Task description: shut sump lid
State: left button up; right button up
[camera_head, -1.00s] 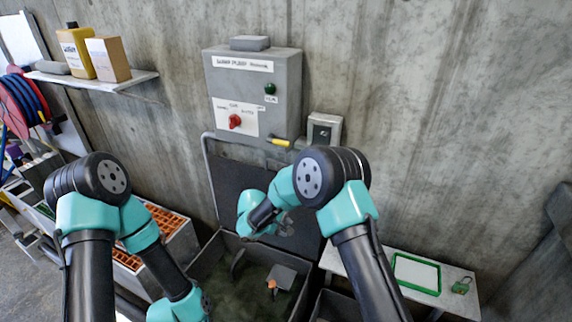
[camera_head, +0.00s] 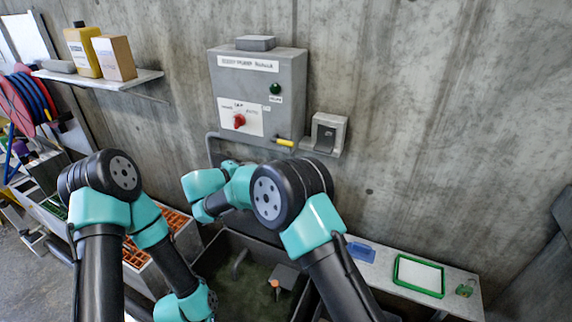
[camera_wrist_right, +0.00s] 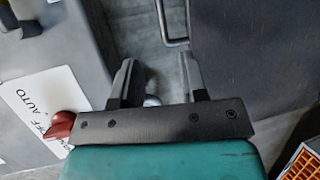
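The sump lid (camera_head: 225,154) is a dark panel with a grey tubular edge, standing raised against the wall behind the open sump (camera_head: 236,286). My right arm covers most of it in the head view. In the right wrist view the dark lid panel (camera_wrist_right: 245,50) fills the right side, with a grey bar handle (camera_wrist_right: 172,38) near its edge. My right gripper (camera_wrist_right: 157,65) is open, its fingers apart just short of the handle, with nothing visibly held. It is hidden behind my arm in the head view. My left arm hangs at lower left; its gripper is out of sight.
A grey control box (camera_head: 256,90) with a red knob (camera_head: 239,121) is on the wall above the lid. The knob (camera_wrist_right: 58,126) is close beside my right gripper in the wrist view. A shelf (camera_head: 105,80) is at upper left, and a bench (camera_head: 455,290) stands at right.

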jog(key=x, duration=1.6)
jog(key=shift+w+d+f, duration=0.1)
jog(key=shift+d+f, duration=0.05)
jog(key=shift+d, duration=0.15)
grip_shut()
